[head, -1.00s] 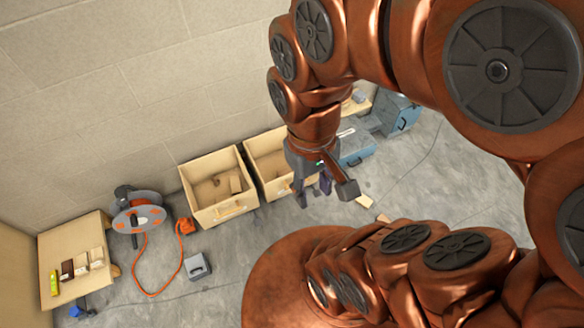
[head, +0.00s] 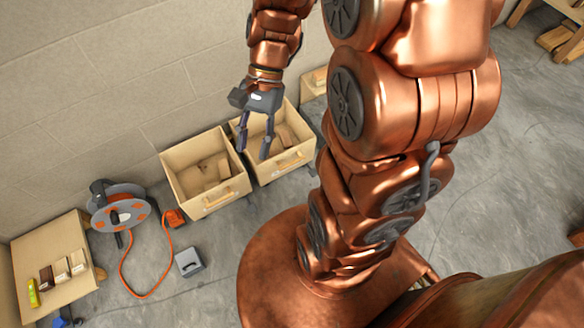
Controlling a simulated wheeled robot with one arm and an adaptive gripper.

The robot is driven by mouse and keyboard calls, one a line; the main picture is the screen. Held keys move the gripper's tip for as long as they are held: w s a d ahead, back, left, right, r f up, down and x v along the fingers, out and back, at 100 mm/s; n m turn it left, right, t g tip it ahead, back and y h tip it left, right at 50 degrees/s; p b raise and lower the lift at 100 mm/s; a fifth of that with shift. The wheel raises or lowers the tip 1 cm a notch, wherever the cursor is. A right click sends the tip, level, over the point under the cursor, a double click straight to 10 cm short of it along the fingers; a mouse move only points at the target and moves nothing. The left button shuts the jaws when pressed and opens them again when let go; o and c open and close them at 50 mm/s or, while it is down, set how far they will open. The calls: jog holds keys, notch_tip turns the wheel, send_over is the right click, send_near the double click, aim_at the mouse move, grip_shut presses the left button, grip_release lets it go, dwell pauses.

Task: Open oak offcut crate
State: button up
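Two tan, open-topped crates stand side by side against the wall in the head view. The left crate (head: 205,209) has a pale handle on its front and brown pieces inside. The right crate (head: 274,175) also has a front handle and a brown block inside. I cannot tell which is the oak offcut crate; no label is readable. My gripper (head: 253,153) is over the right crate, near the wall between the two, pointing down. Its two dark fingers are apart with nothing between them. Contact with the crate cannot be judged. The gripper hides part of the right crate's inside.
A small grey box (head: 189,262) lies in front. A low tan table (head: 62,250) with small blocks is at far left. My arm hides much of the middle.

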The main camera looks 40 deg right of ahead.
jog(key=w+d+f+m+t+y+b, duration=0.1)
jog(key=w+d+f+m+y+b, duration=0.1)
jog(key=w+f+m+b, duration=0.35)
jog(key=w+d+f+m+t+y+b, duration=0.1)
jog(key=w+d+f+m+y+b, duration=0.15)
jog(key=f, duration=0.65)
jog(key=m+t+b, duration=1.4)
jog(key=m+b, duration=0.4)
jog(key=m, duration=1)
send_near(292, 163)
jog(key=w+a+f, duration=0.2)
jog(key=shift+y, duration=0.25)
jog(key=shift+w+r+b+x, duration=0.1)
jog(key=shift+b+x, duration=0.5)
jog(key=shift+x, duration=1.1)
jog(key=shift+w+r+b+x, duration=0.15)
jog(key=shift+b+x, duration=0.45)
jog(key=shift+x, duration=1.15)
jog(key=shift+d, duration=0.2)
grip_shut()
